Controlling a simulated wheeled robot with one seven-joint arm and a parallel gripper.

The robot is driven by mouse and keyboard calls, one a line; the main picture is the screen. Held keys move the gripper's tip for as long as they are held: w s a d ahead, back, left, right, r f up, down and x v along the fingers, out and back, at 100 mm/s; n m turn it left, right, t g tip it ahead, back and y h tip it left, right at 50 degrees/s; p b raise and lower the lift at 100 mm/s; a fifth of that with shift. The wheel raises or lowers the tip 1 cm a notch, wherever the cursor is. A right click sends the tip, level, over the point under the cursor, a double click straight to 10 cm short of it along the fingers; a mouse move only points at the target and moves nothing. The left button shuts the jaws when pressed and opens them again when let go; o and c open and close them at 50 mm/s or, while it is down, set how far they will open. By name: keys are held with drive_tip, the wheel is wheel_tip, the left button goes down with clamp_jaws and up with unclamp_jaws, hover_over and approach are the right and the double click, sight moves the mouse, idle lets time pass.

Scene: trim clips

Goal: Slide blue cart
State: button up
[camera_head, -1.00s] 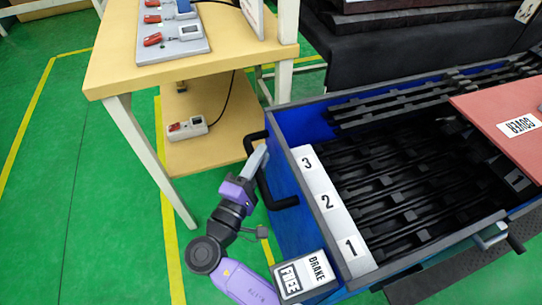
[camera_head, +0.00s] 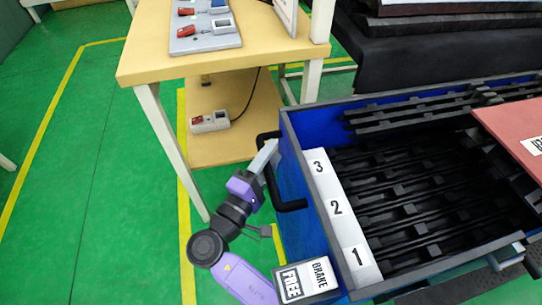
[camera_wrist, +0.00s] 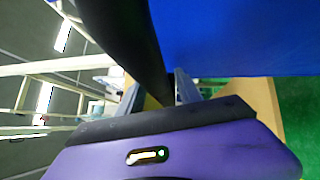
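The blue cart (camera_head: 292,196) stands on the right half of the head view. It is an open bin with a grey rim, a white strip marked 3, 2, 1 and black clip strips inside. A black handle (camera_head: 290,206) sticks out from its left side. My gripper (camera_head: 268,152) is at the upper part of this handle. In the wrist view the black handle bar (camera_wrist: 138,45) runs between the fingers (camera_wrist: 158,92), with the blue cart wall (camera_wrist: 235,40) to the right. The fingers look closed around the bar, though the contact is partly hidden.
A wooden table (camera_head: 150,60) with a grey device panel (camera_head: 205,40) stands close to the cart's far left corner. A brake box (camera_head: 306,280) sits at the cart's near corner. A red cover (camera_head: 515,115) lies over the right side. Green floor is open at left.

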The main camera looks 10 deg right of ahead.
drive_tip(key=shift+f, duration=0.1)
drive_tip(key=v, duration=0.7)
drive_tip(key=shift+s+a, duration=0.3)
drive_tip(key=shift+f, duration=0.1)
idle(0.3)
